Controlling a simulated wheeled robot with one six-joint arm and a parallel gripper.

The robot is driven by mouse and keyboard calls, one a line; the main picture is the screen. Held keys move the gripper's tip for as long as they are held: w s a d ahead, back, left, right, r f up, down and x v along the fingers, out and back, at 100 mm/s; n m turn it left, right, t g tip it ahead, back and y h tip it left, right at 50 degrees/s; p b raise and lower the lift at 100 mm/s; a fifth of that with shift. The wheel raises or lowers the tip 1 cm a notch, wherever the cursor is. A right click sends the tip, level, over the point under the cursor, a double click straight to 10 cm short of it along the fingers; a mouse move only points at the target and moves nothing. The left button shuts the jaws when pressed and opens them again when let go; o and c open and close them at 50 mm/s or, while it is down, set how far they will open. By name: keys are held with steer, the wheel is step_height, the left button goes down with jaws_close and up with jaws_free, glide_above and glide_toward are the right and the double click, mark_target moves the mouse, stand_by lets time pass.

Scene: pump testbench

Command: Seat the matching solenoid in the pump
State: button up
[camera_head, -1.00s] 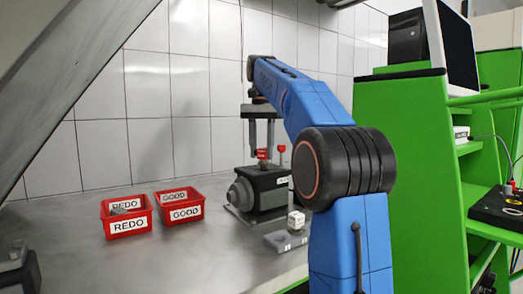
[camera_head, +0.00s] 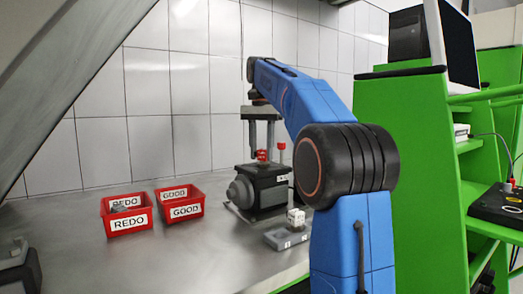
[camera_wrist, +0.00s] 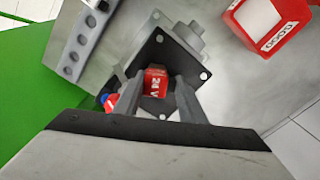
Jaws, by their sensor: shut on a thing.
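My gripper (camera_wrist: 156,92) is shut on a red solenoid (camera_wrist: 155,80) with a white "24 V" style label, its lettering only partly readable. In the head view my gripper (camera_head: 262,148) points down over the pump (camera_head: 262,188), with the red solenoid (camera_head: 262,157) just at or above its dark top. In the wrist view the solenoid is over the dark square top plate (camera_wrist: 186,62) with corner holes. The solenoid's underside and any opening below it are hidden, so I cannot tell whether it touches the pump.
A red-topped post (camera_head: 282,147) stands at the pump's right. A grey block (camera_head: 285,238) with a white cube (camera_head: 296,217) lies in front. Red REDO (camera_head: 128,224) and GOOD (camera_head: 184,212) bins stand left; REDO holds a grey item. The table between is clear.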

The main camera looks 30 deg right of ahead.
steer(key=shift+f, duration=0.45)
stand_by(0.3)
steer(key=o, duration=1.4)
steer(key=shift+c, duration=0.2)
